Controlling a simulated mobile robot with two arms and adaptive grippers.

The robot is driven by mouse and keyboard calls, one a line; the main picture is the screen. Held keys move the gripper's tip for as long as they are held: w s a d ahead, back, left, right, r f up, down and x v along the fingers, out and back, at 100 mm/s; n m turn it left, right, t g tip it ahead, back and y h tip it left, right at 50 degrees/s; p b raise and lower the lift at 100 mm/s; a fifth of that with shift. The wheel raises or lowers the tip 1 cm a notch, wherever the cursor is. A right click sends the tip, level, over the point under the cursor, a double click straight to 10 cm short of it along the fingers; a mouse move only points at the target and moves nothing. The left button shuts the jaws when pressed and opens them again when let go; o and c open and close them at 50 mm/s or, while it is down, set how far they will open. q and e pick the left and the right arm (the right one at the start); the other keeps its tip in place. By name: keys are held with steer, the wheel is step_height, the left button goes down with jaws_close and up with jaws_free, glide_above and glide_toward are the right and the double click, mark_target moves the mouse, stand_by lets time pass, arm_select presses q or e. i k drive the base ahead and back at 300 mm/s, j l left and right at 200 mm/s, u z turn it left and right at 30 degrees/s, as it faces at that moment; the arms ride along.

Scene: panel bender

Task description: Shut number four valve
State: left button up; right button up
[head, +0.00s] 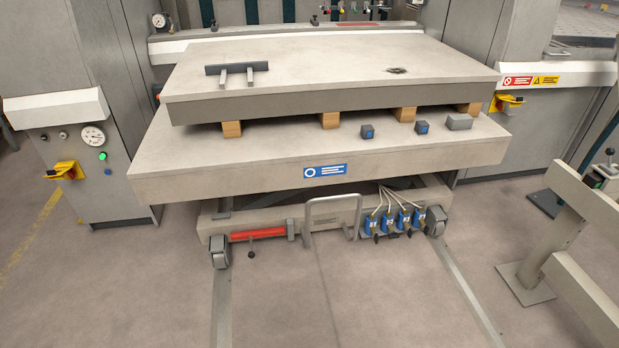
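A row of several small blue valve units (387,221) with white markings sits low on the front of the cart frame, right of centre. White hoses run up from them, and small dark levers show at their lower front. The rightmost blue unit (418,217) is beside the right wheel. The markings are too small to read surely, so I cannot tell which is number four or whether any valve is open or shut. Neither of my grippers is in view.
The cart's thick table top (240,178) overhangs the valves. A grey hoop handle (333,204) and a red cylinder (258,233) are left of them. Floor rails (466,300) run toward me. A beige barrier (540,255) stands at right. The floor in front is clear.

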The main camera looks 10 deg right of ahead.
mark_target(426, 228)
steer(key=z, duration=1.25)
steer(key=i+l, duration=0.6)
steer(key=l, duration=0.2)
steer(key=j+u, duration=0.05)
